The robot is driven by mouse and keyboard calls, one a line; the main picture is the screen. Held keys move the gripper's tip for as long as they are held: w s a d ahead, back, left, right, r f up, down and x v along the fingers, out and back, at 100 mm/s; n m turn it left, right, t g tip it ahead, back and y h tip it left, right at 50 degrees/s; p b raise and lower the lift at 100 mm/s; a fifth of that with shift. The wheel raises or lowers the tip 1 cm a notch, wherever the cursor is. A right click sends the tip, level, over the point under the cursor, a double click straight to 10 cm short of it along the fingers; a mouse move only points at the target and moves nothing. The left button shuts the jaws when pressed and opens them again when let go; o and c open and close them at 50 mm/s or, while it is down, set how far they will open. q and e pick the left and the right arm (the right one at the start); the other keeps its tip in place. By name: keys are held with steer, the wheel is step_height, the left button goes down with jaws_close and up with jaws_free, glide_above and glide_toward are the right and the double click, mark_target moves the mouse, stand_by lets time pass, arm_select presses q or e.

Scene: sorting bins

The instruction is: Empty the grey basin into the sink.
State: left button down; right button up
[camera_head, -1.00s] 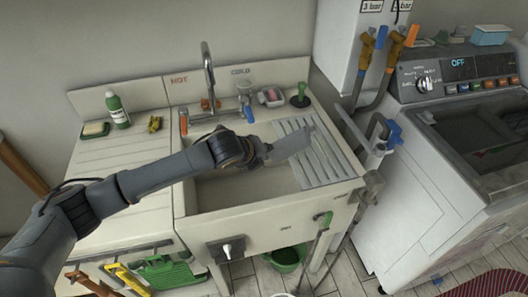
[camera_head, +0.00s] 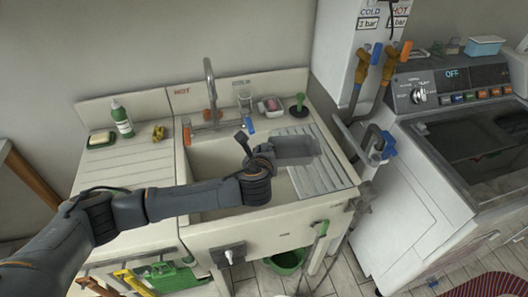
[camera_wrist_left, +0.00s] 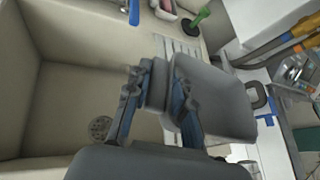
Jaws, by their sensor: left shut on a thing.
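The grey basin (camera_head: 298,150) is held in the air over the right part of the sink (camera_head: 205,157), by the ribbed drainer (camera_head: 318,180). My left gripper (camera_head: 262,158) is shut on the basin's near left side. In the left wrist view the basin (camera_wrist_left: 222,95) is to the right of the blue-edged fingers of my left gripper (camera_wrist_left: 160,95), and the sink floor with its round drain (camera_wrist_left: 101,128) is to the left. I cannot tell whether anything is in the basin. My right gripper is not in view.
A tap (camera_head: 209,90) rises behind the sink. A green plunger (camera_head: 299,102) and a pink item in a dish (camera_head: 268,105) stand on the back ledge. A green bottle (camera_head: 121,118) is at the left. A washing machine (camera_head: 450,150) and pipes stand at the right.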

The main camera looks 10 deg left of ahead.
arm_select(q)
steer(key=shift+r, duration=0.25)
step_height(320, 180, up, 4)
steer(key=p, duration=0.4)
steer(key=shift+f+m+t+y, duration=0.2)
steer(key=shift+m+t+y, duration=0.1)
steer(key=shift+t, duration=0.1)
steer(key=shift+f, duration=0.1)
